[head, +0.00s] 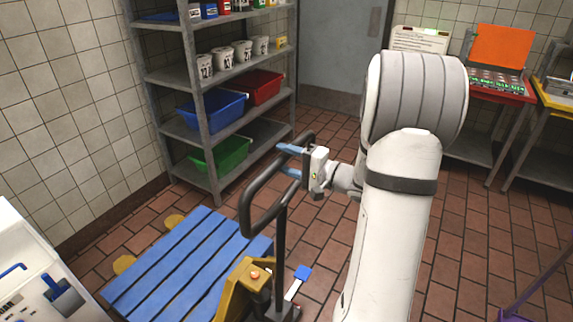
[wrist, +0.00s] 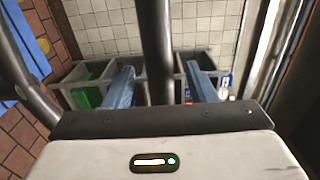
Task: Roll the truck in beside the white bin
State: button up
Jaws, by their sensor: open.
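The truck is a pallet truck with a yellow body (head: 240,283) and a dark looped handle (head: 262,193), at the lower middle of the head view. A blue slatted pallet (head: 185,262) lies at its left. A white box-like unit with blue fittings (head: 35,262), perhaps the white bin, stands at the lower left, partly cut off. My gripper (head: 282,160) is open at the upper part of the handle. In the wrist view a dark handle bar (wrist: 156,45) passes between the blue fingers of my gripper (wrist: 160,88), with gaps either side. The truck's forks are not visible.
A grey metal shelf (head: 205,105) with bins and tubs stands against the wall behind the pallet. Yellow floor marks (head: 125,264) show by the pallet's left edge. Side tables (head: 490,92) stand at the back right. Tiled floor (head: 460,240) is open at the right.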

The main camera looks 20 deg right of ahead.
jog(key=shift+w+a, duration=0.4)
jog(key=shift+w, duration=0.1)
jog(key=c, duration=1.1)
jog(key=shift+r, duration=0.1)
grip_shut()
jog(key=shift+r, duration=0.1)
